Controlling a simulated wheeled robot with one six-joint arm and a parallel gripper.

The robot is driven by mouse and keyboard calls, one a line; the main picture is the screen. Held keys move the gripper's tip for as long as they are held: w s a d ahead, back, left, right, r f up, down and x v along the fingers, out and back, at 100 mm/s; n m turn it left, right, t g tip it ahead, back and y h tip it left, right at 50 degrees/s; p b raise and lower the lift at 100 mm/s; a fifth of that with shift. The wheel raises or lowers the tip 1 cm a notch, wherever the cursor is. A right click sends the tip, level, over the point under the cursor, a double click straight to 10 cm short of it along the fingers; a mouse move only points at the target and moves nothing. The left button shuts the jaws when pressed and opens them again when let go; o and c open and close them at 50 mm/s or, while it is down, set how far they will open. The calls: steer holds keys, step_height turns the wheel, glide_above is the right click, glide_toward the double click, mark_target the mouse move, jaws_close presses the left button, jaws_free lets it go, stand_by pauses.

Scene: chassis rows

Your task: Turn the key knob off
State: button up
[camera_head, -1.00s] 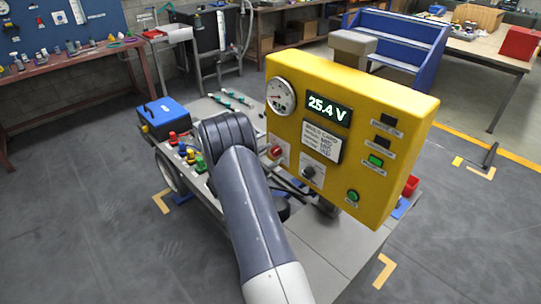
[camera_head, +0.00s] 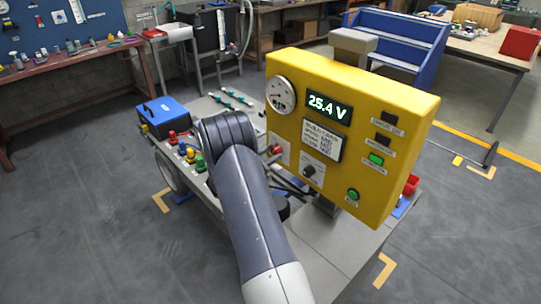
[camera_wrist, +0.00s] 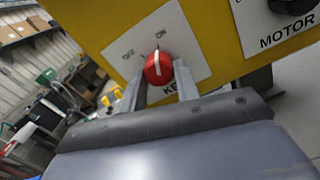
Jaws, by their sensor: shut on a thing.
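The red key knob (camera_wrist: 158,68) sits on a white label plate on the yellow panel, straight ahead in the wrist view. Its white pointer line aims up toward the "ON" mark, with another mark to its left. The knob also shows in the head view (camera_head: 276,149), at the panel's lower left. My gripper (camera_wrist: 161,73) has one finger on each side of the knob and is shut on it. The fingers partly cover the "KEY" lettering below the knob.
The yellow panel (camera_head: 395,105) has a gauge, a display reading 25.4 V, a black motor knob (camera_head: 309,171) and a lit green button (camera_head: 353,195). Colored fittings and a blue box (camera_head: 163,113) are on the cart at left.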

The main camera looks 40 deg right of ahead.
steer(key=n, duration=0.5)
steer(key=shift+b, duration=0.3)
steer(key=n+p, duration=0.1)
steer(key=n, duration=0.4)
steer(key=shift+s+n, duration=0.1)
steer(key=shift+n, duration=0.2)
steer(key=o, duration=1)
steer(key=a, duration=0.3)
steer(key=a+b, duration=0.1)
steer(key=a, duration=0.3)
steer(key=s+a+b, duration=0.1)
steer(key=a, duration=0.2)
steer(key=shift+a, duration=0.4)
steer(key=shift+d, duration=0.15)
